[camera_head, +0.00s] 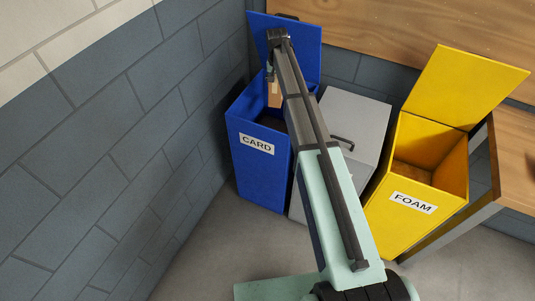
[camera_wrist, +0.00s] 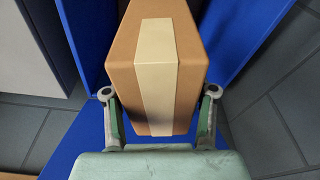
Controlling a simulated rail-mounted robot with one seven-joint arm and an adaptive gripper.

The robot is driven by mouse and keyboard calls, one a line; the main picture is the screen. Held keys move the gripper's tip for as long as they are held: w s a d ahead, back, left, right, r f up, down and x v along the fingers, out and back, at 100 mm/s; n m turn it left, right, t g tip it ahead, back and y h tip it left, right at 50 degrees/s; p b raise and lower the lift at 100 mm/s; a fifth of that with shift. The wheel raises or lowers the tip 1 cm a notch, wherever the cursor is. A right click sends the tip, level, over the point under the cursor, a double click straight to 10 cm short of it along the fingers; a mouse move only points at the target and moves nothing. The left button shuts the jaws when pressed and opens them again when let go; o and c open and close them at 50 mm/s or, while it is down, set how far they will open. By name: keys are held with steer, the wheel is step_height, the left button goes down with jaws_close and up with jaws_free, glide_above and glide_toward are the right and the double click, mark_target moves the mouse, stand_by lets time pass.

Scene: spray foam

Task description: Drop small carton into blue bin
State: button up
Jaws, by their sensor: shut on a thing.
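The small carton (camera_wrist: 155,65) is brown with a pale tape strip. It fills the middle of the wrist view, between the two fingers of my gripper (camera_wrist: 158,118), which is shut on it. In the head view a small part of the carton (camera_head: 274,97) shows below my wrist, over the opening of the blue bin. The blue bin (camera_head: 256,174) stands against the wall with its lid raised and a CARD label on its front. My arm hides part of its opening. In the wrist view blue bin walls (camera_wrist: 240,40) show around the carton.
A grey bin (camera_head: 356,125) with a closed lid and handle stands right of the blue bin. A yellow bin (camera_head: 396,214) labelled FOAM stands open farther right, beside a wooden table (camera_head: 512,165). A grey block wall (camera_head: 110,140) runs along the left.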

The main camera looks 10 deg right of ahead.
steer(key=shift+f+b, duration=1.45)
steer(key=shift+f, duration=1.35)
steer(key=o, duration=1.1)
steer(key=r, duration=0.4)
steer(key=s+r, duration=0.1)
steer(key=r, duration=0.7)
steer(key=shift+s+a, duration=0.25)
steer(key=shift+s, duration=0.15)
